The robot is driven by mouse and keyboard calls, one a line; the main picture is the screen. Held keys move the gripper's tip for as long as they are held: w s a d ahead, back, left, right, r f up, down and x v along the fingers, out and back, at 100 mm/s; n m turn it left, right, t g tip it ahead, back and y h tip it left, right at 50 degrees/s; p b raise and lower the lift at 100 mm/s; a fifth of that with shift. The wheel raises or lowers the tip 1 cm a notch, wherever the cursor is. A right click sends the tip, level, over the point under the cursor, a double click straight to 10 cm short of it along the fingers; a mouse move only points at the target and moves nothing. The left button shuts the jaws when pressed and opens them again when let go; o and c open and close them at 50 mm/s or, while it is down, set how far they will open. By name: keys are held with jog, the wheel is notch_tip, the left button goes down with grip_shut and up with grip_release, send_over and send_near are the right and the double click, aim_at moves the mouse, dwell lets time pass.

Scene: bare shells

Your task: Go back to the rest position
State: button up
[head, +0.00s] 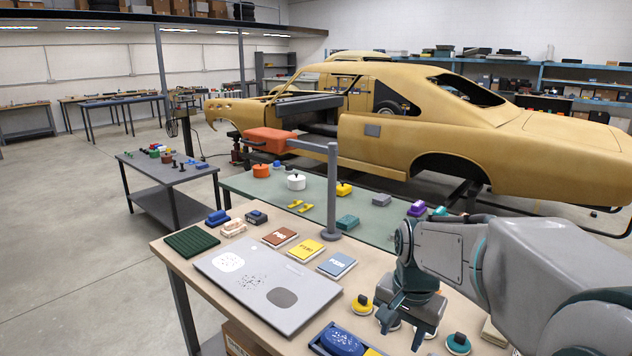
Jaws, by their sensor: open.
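My gripper (402,330) is at the lower right of the head view, pointing down over the front table (205,272). Its two fingers are apart with nothing seen between them. My grey arm reaches in from the right edge and hides the table's right part. A yellow round-knobbed piece (362,305) lies just left of the fingers, and a teal one (458,343) lies to their right. Pale round pieces behind and below the fingers are partly hidden.
A grey panel (312,290), sanding-sheet packs (308,250) and a blue tray (318,345) lie on the front table. A grey post (332,190) with an orange-ended arm rises behind. A green-topped table (260,188) and a tan car shell (400,140) stand beyond.

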jog(key=s+a+n+t, duration=0.1)
jog(key=s+n, duration=0.6)
jog(key=s, duration=0.6)
jog(key=shift+s+n+t, duration=0.25)
jog(key=shift+n+t, duration=0.05)
jog(key=shift+t, duration=0.1)
